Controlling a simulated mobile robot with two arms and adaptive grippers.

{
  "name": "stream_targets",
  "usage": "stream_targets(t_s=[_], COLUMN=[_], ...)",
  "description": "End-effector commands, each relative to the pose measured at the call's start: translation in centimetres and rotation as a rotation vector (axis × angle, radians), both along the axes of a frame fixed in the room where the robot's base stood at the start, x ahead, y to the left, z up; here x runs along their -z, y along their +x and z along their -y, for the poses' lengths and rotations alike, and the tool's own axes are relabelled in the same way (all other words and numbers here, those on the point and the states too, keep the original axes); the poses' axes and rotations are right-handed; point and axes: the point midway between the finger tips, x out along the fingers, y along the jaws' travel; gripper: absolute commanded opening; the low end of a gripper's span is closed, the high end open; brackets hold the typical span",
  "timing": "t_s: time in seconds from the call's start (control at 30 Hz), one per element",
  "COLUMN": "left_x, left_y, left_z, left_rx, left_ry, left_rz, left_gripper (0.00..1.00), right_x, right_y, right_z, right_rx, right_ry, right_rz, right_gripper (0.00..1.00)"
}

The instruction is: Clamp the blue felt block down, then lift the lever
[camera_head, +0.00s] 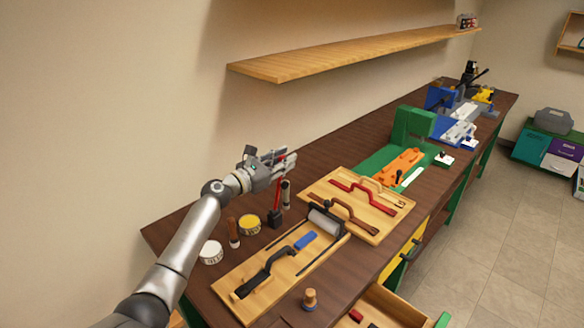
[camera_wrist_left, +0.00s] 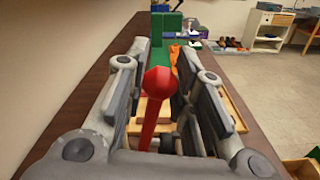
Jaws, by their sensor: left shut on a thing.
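My left gripper (camera_head: 272,170) is above the bench near the wall, shut on the red lever (camera_head: 277,192). In the left wrist view the red lever (camera_wrist_left: 157,100), with its round knob, stands between the two fingers (camera_wrist_left: 160,88). Its dark base (camera_head: 275,218) stands on the bench below the gripper. The blue felt block (camera_head: 305,241) lies on the near wooden board (camera_head: 235,287), beside a black handled piece (camera_head: 268,270). I cannot tell whether anything presses on the block. My right gripper is out of view.
A grey roller (camera_head: 323,222) sits at the board's far end. A second board (camera_head: 318,190) holds red and brown handled pieces. A yellow-topped tin (camera_head: 249,225), a white tin (camera_head: 211,252) and a wooden peg (camera_head: 310,299) stand nearby. A green fixture (camera_head: 410,130) is farther along.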

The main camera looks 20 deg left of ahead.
Motion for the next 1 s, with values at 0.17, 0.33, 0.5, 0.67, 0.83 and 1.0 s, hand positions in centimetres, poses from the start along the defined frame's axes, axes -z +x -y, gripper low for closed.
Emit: stream_targets(t_s=[0.17, 0.33, 0.5, 0.67, 0.83, 1.0], left_x=[0.03, 0.08, 0.04, 0.00, -0.03, -0.04], left_y=[0.30, 0.39, 0.40, 0.41, 0.40, 0.40], left_z=[-0.75, -1.04, -1.13, -1.18, -1.16, -1.11], left_rx=[0.002, 0.002, 0.000, -0.002, 0.000, 0.000], left_ry=[-0.035, -0.048, -0.050, -0.050, -0.049, -0.048], left_rz=[-0.016, -0.023, -0.023, -0.022, -0.021, -0.021], left_gripper=[0.00, 0.00, 0.00, 0.00, 0.34, 0.34], right_x=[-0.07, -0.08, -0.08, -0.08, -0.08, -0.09], right_y=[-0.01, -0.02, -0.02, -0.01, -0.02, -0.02], right_z=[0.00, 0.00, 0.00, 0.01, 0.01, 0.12], right_rx=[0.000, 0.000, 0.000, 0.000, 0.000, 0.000], right_ry=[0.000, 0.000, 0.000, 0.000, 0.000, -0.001], right_rz=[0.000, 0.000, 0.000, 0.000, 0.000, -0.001], right_gripper=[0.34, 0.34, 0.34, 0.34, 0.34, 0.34])
